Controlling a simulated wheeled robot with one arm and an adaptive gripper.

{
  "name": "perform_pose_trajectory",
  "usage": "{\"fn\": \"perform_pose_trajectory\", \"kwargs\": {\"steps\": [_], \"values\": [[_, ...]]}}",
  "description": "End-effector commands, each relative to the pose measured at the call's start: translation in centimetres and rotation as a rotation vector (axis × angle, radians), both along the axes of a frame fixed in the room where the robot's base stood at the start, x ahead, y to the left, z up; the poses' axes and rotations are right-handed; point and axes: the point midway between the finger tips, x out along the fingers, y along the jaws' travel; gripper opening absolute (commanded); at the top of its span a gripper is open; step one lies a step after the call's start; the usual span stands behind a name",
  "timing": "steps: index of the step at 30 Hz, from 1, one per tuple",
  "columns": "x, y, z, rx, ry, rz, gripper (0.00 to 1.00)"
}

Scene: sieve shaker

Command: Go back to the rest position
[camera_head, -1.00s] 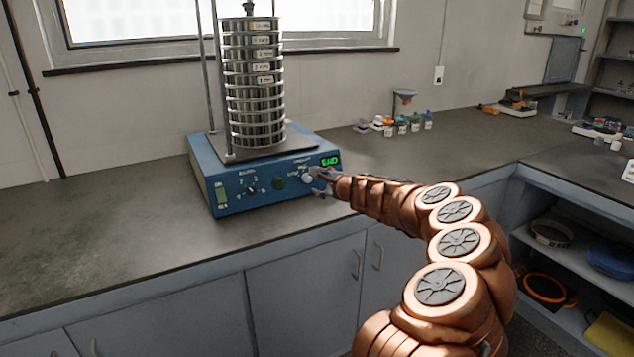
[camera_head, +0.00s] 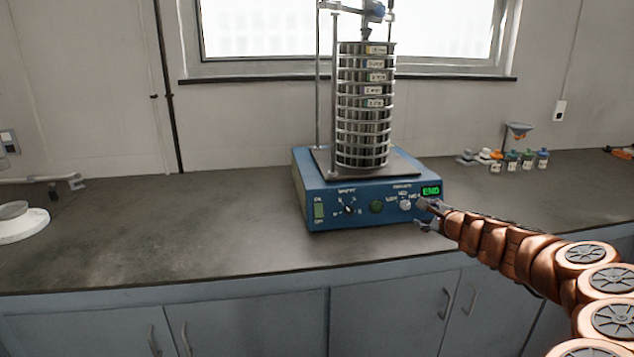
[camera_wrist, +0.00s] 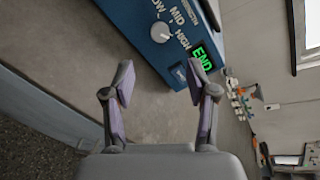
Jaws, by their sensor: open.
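The sieve shaker (camera_head: 340,208) is a blue box on the counter, carrying a tall upright stack of metal sieves (camera_head: 364,110) between rods. Its green display (camera_head: 431,191) reads END. A white knob (camera_head: 405,204) sits left of the display; in the wrist view the knob (camera_wrist: 160,33) is beside the words LOW, MID and HIGH. My gripper (camera_head: 427,214) is in front of the panel's right end, close to the display. In the wrist view my gripper (camera_wrist: 157,88) is open, with nothing between its fingers. Whether a finger touches the panel cannot be told.
The dark counter (camera_head: 170,220) is clear left of the shaker. A white round item (camera_head: 20,222) stands at the far left. Several small bottles (camera_head: 512,161) and a funnel stand (camera_head: 518,131) are at the back right. Cabinets (camera_head: 385,318) lie below the counter.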

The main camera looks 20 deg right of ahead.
Motion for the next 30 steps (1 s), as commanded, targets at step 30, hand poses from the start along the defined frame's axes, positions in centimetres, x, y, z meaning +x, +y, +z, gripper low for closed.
{"fn": "perform_pose_trajectory", "kwargs": {"steps": [30], "values": [[-20.3, 42.4, 2.6, -0.827, 0.127, 1.369, 0.57]]}}
